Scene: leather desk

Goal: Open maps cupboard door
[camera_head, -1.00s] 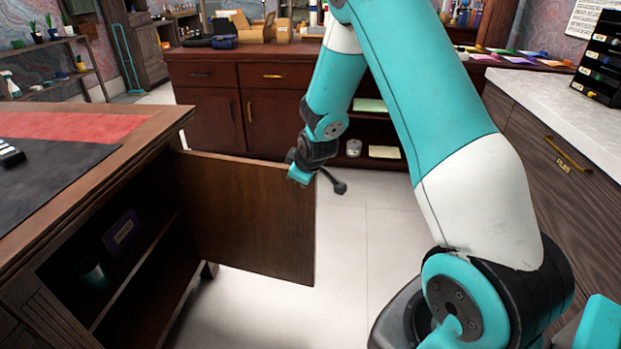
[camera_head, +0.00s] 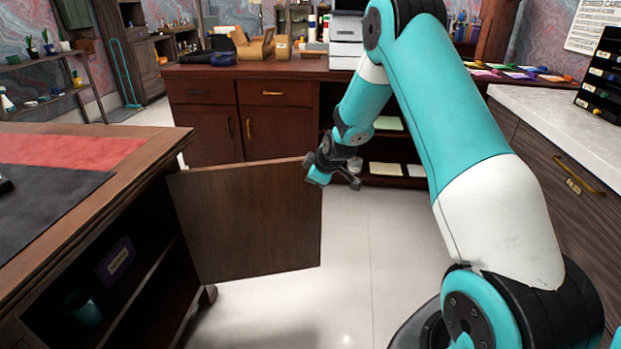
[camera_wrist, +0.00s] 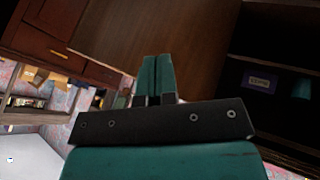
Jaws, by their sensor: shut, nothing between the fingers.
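The cupboard door (camera_head: 248,222) of the desk is a dark brown panel standing wide open, swung out from the cupboard (camera_head: 150,285) at the left. Its inner face also shows in the wrist view (camera_wrist: 135,32). My gripper (camera_head: 335,172) is at the door's free upper edge, on the right. In the wrist view my gripper (camera_wrist: 157,75) has its two teal fingers together with nothing between them. I cannot tell whether it touches the door. Inside the cupboard are a purple labelled box (camera_head: 116,260) and a teal cup (camera_head: 82,308).
The desk top (camera_head: 60,165) with red and dark leather is at the left. A wooden cabinet (camera_head: 260,110) with drawers stands behind. A white-topped counter (camera_head: 560,125) is at the right. Pale floor (camera_head: 350,260) lies clear beyond the door.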

